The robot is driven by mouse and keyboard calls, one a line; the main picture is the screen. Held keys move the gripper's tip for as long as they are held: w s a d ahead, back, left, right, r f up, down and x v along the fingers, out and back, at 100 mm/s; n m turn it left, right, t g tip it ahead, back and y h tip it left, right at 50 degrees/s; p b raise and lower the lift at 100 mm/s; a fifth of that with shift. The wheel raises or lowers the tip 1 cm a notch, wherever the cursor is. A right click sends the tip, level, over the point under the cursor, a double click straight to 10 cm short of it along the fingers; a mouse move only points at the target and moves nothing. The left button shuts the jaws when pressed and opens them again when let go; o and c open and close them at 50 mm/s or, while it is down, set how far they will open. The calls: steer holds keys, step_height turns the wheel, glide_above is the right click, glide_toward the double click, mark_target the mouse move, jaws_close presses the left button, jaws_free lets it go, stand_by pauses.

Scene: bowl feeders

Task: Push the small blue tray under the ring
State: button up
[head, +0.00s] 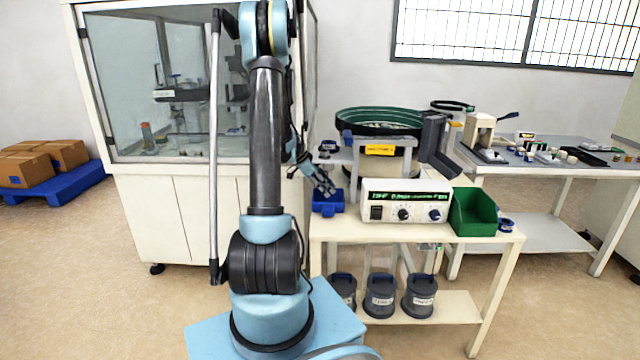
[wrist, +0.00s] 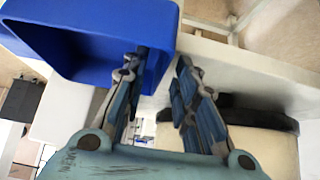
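In the wrist view the tray (wrist: 95,22) fills the upper left. My gripper (head: 325,188) is just above the tray, pointing down. In the wrist view my gripper (wrist: 163,60) has its fingers apart with nothing held between them. The left finger overlaps the tray's near right side; the right finger is beyond its edge. Contact cannot be told. A small dark blue ring-like part (head: 328,147) shows above the tray, on a pale ledge; whether it is the ring is unclear.
The control box (head: 405,203), a green bin (head: 475,212) and a green-rimmed bowl feeder (head: 380,122) crowd the table (head: 420,238). A glass cabinet (head: 165,90) stands left, behind my arm. The table's front strip is clear.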

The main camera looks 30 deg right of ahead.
steer(key=shift+s+d+f, duration=0.15)
steer(key=shift+d+f, duration=0.1)
steer(key=shift+f, duration=0.1)
jaws_close()
steer(key=shift+w+d, duration=0.25)
steer(key=shift+w, duration=0.2)
steer(key=shift+w+d, duration=0.2)
steer(key=shift+w, duration=0.25)
steer(key=shift+o, duration=0.2)
jaws_free()
